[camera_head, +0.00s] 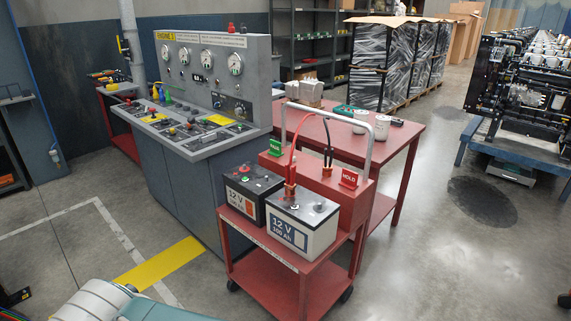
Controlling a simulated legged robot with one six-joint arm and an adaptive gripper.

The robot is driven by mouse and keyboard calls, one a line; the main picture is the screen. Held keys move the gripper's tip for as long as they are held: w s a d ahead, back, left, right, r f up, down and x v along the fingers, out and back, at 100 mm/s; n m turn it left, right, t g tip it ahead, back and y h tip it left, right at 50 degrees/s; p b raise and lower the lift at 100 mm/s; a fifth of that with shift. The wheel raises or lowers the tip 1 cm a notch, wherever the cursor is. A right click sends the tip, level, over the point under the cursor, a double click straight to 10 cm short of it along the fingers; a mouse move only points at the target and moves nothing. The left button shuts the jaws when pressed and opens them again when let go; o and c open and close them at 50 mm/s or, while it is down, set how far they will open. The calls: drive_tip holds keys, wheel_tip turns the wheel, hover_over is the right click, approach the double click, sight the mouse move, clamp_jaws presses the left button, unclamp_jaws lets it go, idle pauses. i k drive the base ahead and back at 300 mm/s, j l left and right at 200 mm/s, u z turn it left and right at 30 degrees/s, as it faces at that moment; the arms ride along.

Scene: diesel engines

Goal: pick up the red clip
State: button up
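A red-orange clip (290,190) sits on top of the white-topped 12 V 100 Ah battery (300,228), at the end of a red cable that rises from the red box behind. The battery stands on the upper shelf of a red cart (265,240). Parts of my arm show at the bottom left, well apart from the clip. I cannot make out my gripper in this view; a dark piece at the lower left edge is too cut off to identify.
A second, dark battery (250,190) stands left of the white one. The red box (320,185) carries a green sign, a red sign and a black cable. A grey handle (368,125) arches over it. A control console (190,130) stands close left. Floor in front is clear.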

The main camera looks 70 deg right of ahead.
sight(290, 176)
drive_tip(key=i+l+z, duration=0.15)
drive_tip(key=i+z, duration=0.45)
drive_tip(key=z, duration=0.15)
drive_tip(key=i+z, duration=0.4)
drive_tip(key=i+j+z, duration=0.1)
drive_tip(key=i+z, duration=0.5)
drive_tip(key=z, duration=0.2)
drive_tip(key=i+j+z, duration=0.2)
drive_tip(key=z, duration=0.25)
drive_tip(key=i+j+z, duration=0.25)
drive_tip(key=z, duration=0.25)
drive_tip(key=i+j+z, duration=0.15)
drive_tip(key=z, duration=0.3)
drive_tip(key=l, duration=0.55)
drive_tip(key=i+l+z, duration=0.1)
drive_tip(key=l, duration=0.45)
